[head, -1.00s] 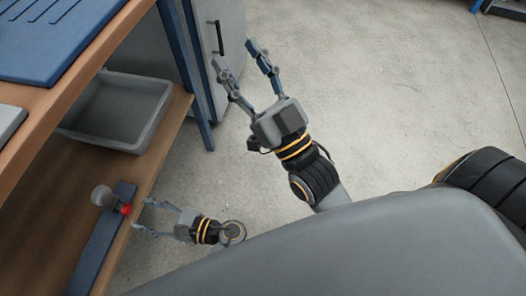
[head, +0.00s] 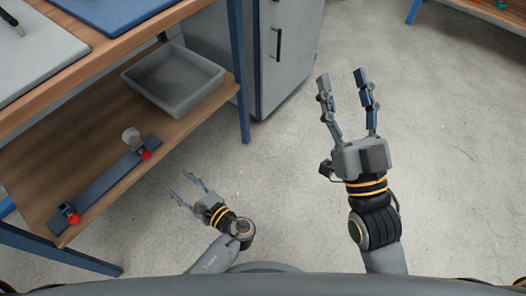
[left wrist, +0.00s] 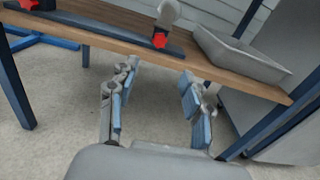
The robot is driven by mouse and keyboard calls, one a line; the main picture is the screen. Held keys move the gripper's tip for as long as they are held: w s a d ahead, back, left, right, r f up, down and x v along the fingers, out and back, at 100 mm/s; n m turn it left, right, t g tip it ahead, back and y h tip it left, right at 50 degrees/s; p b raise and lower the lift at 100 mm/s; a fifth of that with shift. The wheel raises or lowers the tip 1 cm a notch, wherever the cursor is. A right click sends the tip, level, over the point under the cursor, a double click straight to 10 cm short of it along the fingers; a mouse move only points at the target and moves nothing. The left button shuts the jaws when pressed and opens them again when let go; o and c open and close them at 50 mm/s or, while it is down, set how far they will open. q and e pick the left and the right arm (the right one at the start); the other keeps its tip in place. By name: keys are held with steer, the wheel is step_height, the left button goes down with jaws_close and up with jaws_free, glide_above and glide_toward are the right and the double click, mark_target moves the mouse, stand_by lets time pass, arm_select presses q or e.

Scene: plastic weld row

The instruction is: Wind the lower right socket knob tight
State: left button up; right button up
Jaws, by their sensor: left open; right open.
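A blue rail (head: 108,182) lies on the lower wooden shelf and carries two sockets with red knobs. The right red knob (head: 146,155) sits at the rail's right end, beside an upright pale grey piece (head: 131,138). The left red knob (head: 73,218) is at the other end. My left gripper (head: 178,182) is open and empty, off the shelf's front edge and apart from the right knob. In the left wrist view the right knob (left wrist: 160,40) shows beyond and above the open fingers (left wrist: 159,70). My right gripper (head: 342,76) is open and empty over the floor.
A grey bin (head: 174,82) stands on the shelf right of the rail. A blue table leg (head: 240,80) and a grey cabinet (head: 285,50) stand beyond it. The upper worktop (head: 90,70) overhangs the shelf's back.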

arm_select(q)
steer(key=w+d+f+n+t+h+b, duration=0.1)
steer(key=w+d+f+n+h, duration=0.15)
steer(key=d+h, duration=0.3)
steer(key=w+d+f+n+h+b, duration=0.1)
steer(key=w+d+h+b, duration=0.1)
steer(key=w+d+h, duration=0.3)
steer(key=d+r+n+t+h+b, duration=0.1)
steer(key=d+r+n+t+h, duration=0.3)
steer(key=d+r+h, duration=0.4)
steer(key=shift+s+d+r+h+b, duration=0.35)
steer(key=shift+r+h, duration=0.2)
steer(key=shift+r, duration=1.4)
arm_select(e)
steer(key=shift+s+d+f, duration=0.1)
steer(key=shift+f, duration=1.05)
steer(key=shift+d+f, duration=0.1)
steer(key=shift+f, duration=1.05)
